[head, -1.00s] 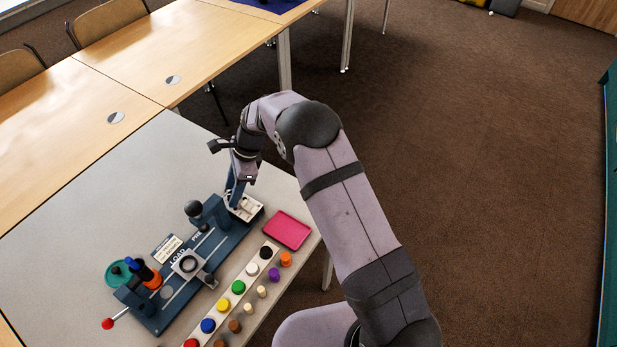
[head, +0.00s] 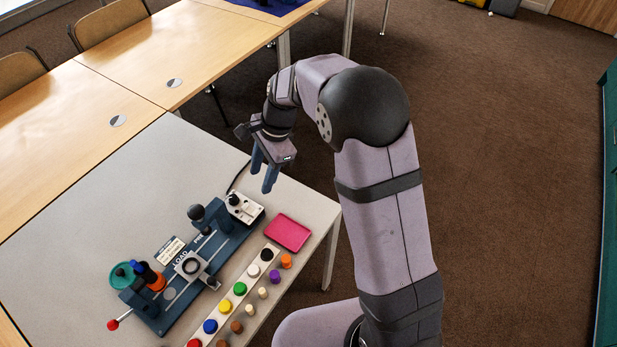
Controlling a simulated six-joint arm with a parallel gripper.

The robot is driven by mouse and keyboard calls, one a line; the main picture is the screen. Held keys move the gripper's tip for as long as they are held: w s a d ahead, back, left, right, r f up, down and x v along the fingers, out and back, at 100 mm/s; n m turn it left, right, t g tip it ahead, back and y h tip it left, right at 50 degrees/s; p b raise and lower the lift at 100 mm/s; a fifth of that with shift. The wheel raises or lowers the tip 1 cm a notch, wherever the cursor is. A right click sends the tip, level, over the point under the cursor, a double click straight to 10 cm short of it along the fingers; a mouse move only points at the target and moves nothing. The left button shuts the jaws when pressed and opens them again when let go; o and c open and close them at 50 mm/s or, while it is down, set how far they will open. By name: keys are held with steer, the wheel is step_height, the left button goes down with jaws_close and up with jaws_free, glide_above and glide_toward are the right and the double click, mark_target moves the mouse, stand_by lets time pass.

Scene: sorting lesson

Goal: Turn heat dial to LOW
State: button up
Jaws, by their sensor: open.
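The heat dial appears to be the small black knob (head: 234,200) on a white control box (head: 246,209) at the right end of the dark blue machine (head: 172,318). Its setting and markings are too small to read. My gripper (head: 262,178) is open and empty. It hangs above and behind the control box, with its blue fingers pointing down and apart from the knob.
A pink tray (head: 288,233) lies right of the machine. A strip with several coloured caps (head: 239,289) and loose pegs (head: 274,277) runs along the front. A black-knobbed lever (head: 196,212) stands mid-machine. The grey table (head: 85,210) is clear behind.

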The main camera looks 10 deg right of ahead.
steer(key=s+d+r+n+h+p, duration=0.2)
steer(key=s+d+r+n+p, duration=0.4)
steer(key=s+d, duration=0.3)
steer(key=shift+s+d+r+n, duration=0.2)
steer(key=shift+s+r+n, duration=0.65)
steer(key=shift+s, duration=0.2)
steer(key=s+d+f+n+h, duration=0.1)
steer(key=s+d+n, duration=0.4)
steer(key=s, duration=0.5)
steer(key=shift+s+d+n, duration=0.3)
steer(key=shift+s+n, duration=0.1)
steer(key=shift+n, duration=0.25)
